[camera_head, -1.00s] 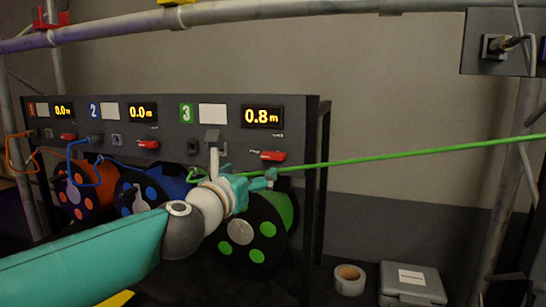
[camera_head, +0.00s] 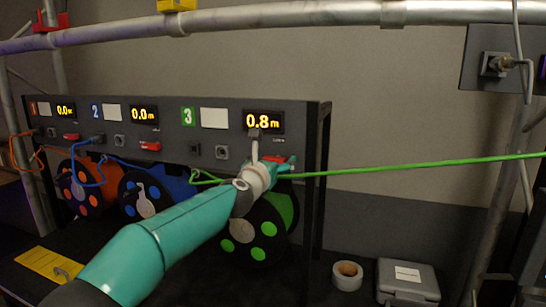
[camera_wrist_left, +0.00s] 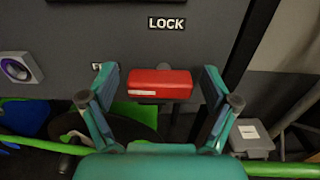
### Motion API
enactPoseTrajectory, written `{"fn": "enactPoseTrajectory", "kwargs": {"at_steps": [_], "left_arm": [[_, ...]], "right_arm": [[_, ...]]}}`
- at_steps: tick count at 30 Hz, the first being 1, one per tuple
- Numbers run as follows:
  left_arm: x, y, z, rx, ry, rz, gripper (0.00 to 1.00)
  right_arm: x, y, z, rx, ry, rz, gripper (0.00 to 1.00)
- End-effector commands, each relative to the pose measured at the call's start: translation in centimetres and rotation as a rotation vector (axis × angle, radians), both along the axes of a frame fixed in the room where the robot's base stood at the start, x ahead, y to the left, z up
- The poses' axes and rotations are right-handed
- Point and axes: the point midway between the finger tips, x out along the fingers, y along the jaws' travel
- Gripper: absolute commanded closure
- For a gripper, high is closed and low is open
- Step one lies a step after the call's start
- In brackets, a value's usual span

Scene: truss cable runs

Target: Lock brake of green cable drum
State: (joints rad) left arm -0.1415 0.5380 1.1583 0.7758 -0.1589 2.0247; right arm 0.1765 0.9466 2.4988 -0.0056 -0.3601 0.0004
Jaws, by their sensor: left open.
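The green cable drum (camera_head: 283,212) hangs under the panel section numbered 3, with the green cable (camera_head: 430,163) running out to the right. Its red brake lever (camera_wrist_left: 160,84) sits on the grey panel below the word LOCK in the left wrist view. In the head view the lever is largely hidden by my wrist. In the head view the left gripper (camera_head: 281,162) is in front of the panel below the 0.8 m display. My right gripper is not in view.
The orange drum (camera_head: 80,190) and blue drum (camera_head: 175,190) are at left with their own red levers. A tape roll (camera_head: 347,275) and a grey case (camera_head: 408,282) rest at lower right. Truss tubes (camera_head: 290,14) frame the space. A yellow sheet (camera_head: 48,263) lies lower left.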

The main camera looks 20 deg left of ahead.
Motion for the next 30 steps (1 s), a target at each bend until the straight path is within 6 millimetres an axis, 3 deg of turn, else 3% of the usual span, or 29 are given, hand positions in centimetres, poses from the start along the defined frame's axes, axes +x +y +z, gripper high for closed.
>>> {"fn": "enactPoseTrajectory", "kwargs": {"at_steps": [7,17,30], "left_arm": [[0.02,0.01,-0.02,0.000,0.000,0.000,0.16],[0.00,-0.01,0.00,0.001,0.000,0.000,0.71],[0.01,-0.02,0.07,0.074,-0.003,0.001,0.73]], "right_arm": [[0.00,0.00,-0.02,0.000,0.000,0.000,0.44],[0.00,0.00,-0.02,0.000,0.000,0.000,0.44],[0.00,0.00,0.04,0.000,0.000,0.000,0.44]]}}
